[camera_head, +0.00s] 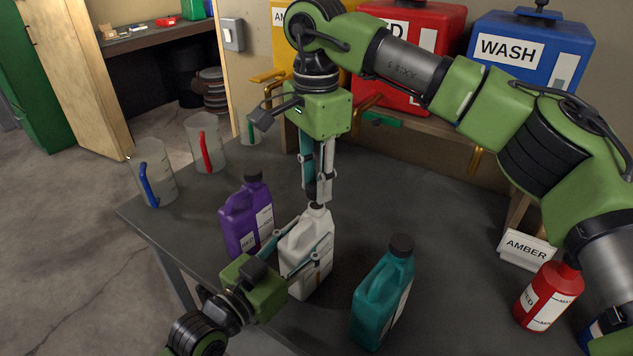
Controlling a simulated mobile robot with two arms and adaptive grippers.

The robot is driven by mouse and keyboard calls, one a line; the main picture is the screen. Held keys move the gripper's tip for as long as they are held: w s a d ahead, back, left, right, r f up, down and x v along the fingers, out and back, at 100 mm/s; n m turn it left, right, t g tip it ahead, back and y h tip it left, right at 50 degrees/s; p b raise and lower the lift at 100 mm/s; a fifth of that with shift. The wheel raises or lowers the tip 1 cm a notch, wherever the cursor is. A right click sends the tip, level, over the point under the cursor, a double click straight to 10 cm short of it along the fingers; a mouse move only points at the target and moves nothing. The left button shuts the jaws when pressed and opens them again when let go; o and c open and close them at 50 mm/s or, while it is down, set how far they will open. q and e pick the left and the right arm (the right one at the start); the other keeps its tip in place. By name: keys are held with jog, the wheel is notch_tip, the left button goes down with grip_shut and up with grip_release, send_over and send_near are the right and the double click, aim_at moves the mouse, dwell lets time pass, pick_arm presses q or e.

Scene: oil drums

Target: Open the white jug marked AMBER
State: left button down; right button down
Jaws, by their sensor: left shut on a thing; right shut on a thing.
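The white jug (315,272) stands upright near the front middle of the dark table. Its label is turned aside and I cannot read it. My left gripper (288,252) reaches in from the lower left and is shut around the jug's body. My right gripper (318,190) points straight down from above and is shut on the jug's cap (317,206), which the fingertips mostly hide. The cap appears to sit at the jug's neck; I cannot tell whether it is loose.
A purple jug (246,220) stands close left and a teal jug (383,295) right. Clear beakers with blue (160,185) and red (207,150) handles stand at the left edge. An AMBER sign (527,249) and red bottle (547,297) are at right. Drums, including blue WASH (530,50), line the back.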

aim_at(287, 257)
pick_arm(q)
jog(key=shift+f, duration=0.1)
pick_arm(e)
jog(key=shift+r, duration=2.05)
pick_arm(q)
jog(key=c, duration=1.1)
grip_release()
jog(key=v, duration=1)
jog(key=shift+s+a, duration=0.15)
jog(key=shift+v, duration=0.85)
